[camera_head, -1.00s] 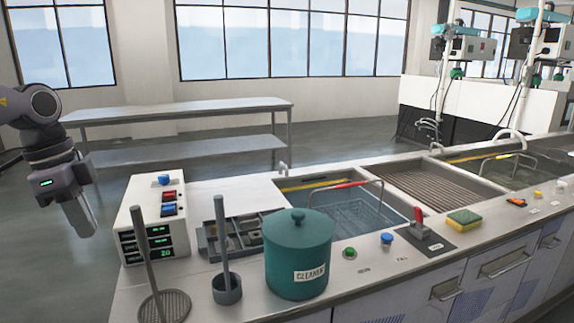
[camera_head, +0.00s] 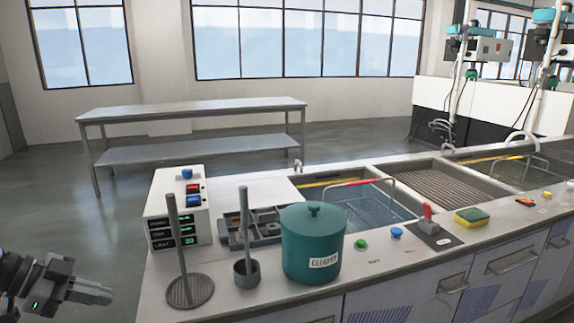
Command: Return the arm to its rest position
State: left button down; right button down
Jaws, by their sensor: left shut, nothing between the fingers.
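My left gripper (camera_head: 93,293) is low at the left edge of the head view, in front of and to the left of the counter. Its two grey fingers lie together and point right, with nothing between them. It is apart from the counter and everything on it. The left arm comes in from the bottom left corner, mostly out of the picture. My right gripper is not in view.
The counter (camera_head: 215,295) holds a control box (camera_head: 178,210), a teal cleaner pot (camera_head: 313,245), two upright rods on bases (camera_head: 190,292), a tank with a wire basket (camera_head: 365,210) and a sponge (camera_head: 472,215). A metal table (camera_head: 190,112) stands behind. The floor left of the counter is clear.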

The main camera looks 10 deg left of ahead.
pick_arm(q)
jog(key=s+d+f+n+t+y+p, duration=0.1)
jog(key=s+d+f+n+t+y, duration=0.2)
jog(key=f, duration=0.5)
jog(key=s+d+f+n+t+y, duration=0.1)
jog(key=s+d+f+n+t, duration=0.2)
jog(key=s+f, duration=0.35)
jog(key=s+d+f+n+g+y, duration=0.1)
jog(key=d+f, duration=0.3)
jog(key=d, duration=0.4)
jog(key=s+d+f+n+g, duration=0.1)
jog(key=s+d+f+n, duration=0.1)
jog(key=d, duration=0.7)
notch_tip(320, 180, down, 2)
jog(key=shift+s+d+f+n+y+p, duration=0.15)
jog(key=shift+s+n+y+p, duration=0.3)
jog(key=shift+s, duration=0.45)
